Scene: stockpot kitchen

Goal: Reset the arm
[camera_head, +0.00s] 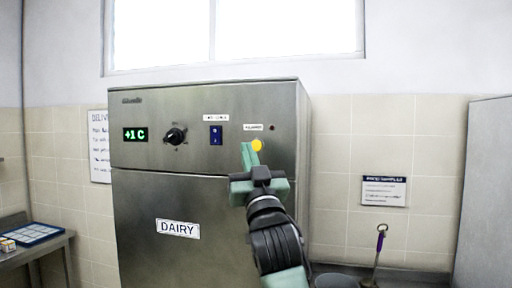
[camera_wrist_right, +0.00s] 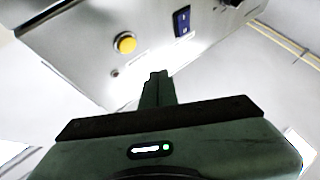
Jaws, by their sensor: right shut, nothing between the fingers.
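My right gripper (camera_head: 249,153) is raised in front of the upper control panel of a steel fridge in the head view. Its fingers are shut and empty, with the tips just left of a round yellow button (camera_head: 257,145). In the right wrist view the shut fingers (camera_wrist_right: 157,78) point at the panel, and the yellow button (camera_wrist_right: 125,43) is left of and beyond the tips. I cannot tell whether the tips touch the panel. My left gripper is not in view.
The steel fridge (camera_head: 150,260) carries a DAIRY label, a green display (camera_head: 135,135), a black knob (camera_head: 175,136) and a blue switch (camera_head: 216,135). A side table (camera_head: 40,247) stands at left. A purple-handled tool (camera_head: 379,250) is at lower right.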

